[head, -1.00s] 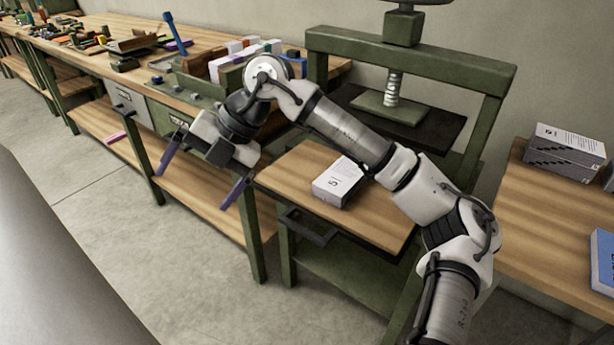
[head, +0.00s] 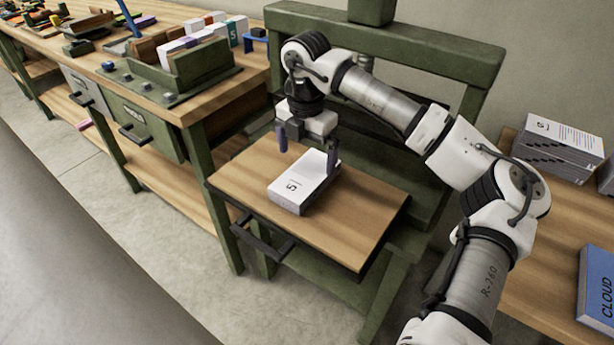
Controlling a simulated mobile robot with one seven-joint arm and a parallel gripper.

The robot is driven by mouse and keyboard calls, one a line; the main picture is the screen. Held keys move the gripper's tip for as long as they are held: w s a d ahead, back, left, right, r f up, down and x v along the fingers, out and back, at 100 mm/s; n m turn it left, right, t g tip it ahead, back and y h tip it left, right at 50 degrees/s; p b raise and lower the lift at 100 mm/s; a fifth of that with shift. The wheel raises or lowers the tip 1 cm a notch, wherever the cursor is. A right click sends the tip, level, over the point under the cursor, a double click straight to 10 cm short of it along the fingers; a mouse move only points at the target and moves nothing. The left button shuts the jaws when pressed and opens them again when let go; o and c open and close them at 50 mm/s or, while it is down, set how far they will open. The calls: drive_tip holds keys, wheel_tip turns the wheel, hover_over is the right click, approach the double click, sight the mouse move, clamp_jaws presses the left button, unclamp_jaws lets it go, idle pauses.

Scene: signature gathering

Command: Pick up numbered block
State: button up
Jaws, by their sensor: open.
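A white block marked "5" (head: 297,190) lies flat on the small wooden press table in the middle of the head view. My gripper (head: 307,150) is above the block's far end, pointing down. Its two dark purple fingers are spread apart, one to the left and one to the right of the block's far part. I cannot tell whether they touch the block or how high the tips are. Nothing is seen held between the fingers.
The press table (head: 350,225) has bare wood in front and right of the block. The green press frame (head: 400,40) rises behind. A workbench (head: 225,95) with a rack of upright blocks (head: 200,50) stands left.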

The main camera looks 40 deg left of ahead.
sight(306, 173)
drive_tip(key=f, duration=0.3)
drive_tip(key=f+p, duration=0.1)
drive_tip(key=f, duration=0.3)
drive_tip(key=shift+w+a+f, duration=0.1)
drive_tip(key=shift+w+a, duration=0.05)
drive_tip(key=shift+w, duration=0.05)
drive_tip(key=shift+c, duration=0.3)
drive_tip(key=c, duration=1.1)
drive_tip(key=shift+c, duration=0.2)
